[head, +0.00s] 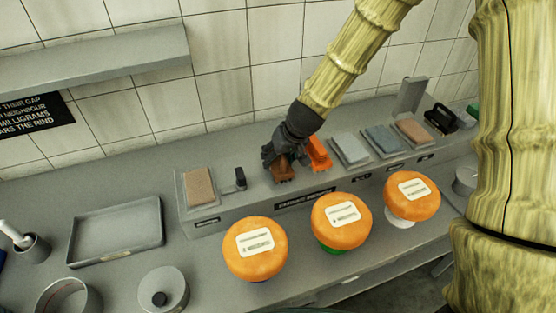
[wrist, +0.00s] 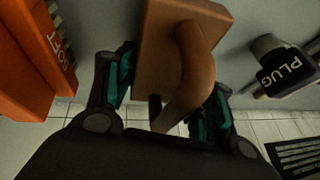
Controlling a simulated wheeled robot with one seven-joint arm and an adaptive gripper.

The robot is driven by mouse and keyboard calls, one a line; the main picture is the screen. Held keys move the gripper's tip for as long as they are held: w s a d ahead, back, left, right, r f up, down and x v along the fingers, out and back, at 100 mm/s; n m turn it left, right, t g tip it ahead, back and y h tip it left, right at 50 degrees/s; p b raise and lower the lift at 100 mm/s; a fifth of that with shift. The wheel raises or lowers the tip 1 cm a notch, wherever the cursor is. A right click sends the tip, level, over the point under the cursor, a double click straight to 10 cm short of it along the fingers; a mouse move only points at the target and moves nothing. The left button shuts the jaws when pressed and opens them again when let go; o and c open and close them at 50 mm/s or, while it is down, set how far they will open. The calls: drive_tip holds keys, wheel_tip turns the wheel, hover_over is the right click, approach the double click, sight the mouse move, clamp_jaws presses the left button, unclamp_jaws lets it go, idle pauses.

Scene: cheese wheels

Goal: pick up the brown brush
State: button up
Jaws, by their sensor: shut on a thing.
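The brown brush (head: 283,173) is at my gripper (head: 284,150) over the raised ledge at the back of the counter. In the wrist view the brown brush (wrist: 158,45) shows a flat block with a curved handle. The teal-padded fingers of my gripper (wrist: 168,90) are on either side of the brush, shut on it. In the head view the dark gripper hides the upper part of the brush. I cannot tell whether its underside touches the ledge.
An orange block (head: 319,153) stands close to the right of the brush. A dark plug (wrist: 285,68) is on the other side in the wrist view. Several coloured pads (head: 381,139) lie further right. Orange cheese wheels (head: 341,221) stand in front. A grey shelf (head: 95,67) hangs at left.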

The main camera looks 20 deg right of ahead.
drive_tip(key=shift+r+p, duration=1.4)
drive_tip(key=shift+r, duration=0.15)
drive_tip(key=s+a+r+p, duration=0.2)
drive_tip(key=s+a, duration=0.1)
drive_tip(key=s, duration=1)
drive_tip(key=shift+s, duration=0.3)
drive_tip(key=shift+s+p, duration=0.1)
drive_tip(key=shift+p, duration=0.3)
drive_tip(key=s+p, duration=0.1)
drive_tip(key=p, duration=0.2)
drive_tip(key=shift+s+a+p, duration=0.2)
drive_tip(key=shift+p, duration=0.2)
drive_tip(key=shift+s, duration=0.15)
drive_tip(key=shift+f, duration=0.1)
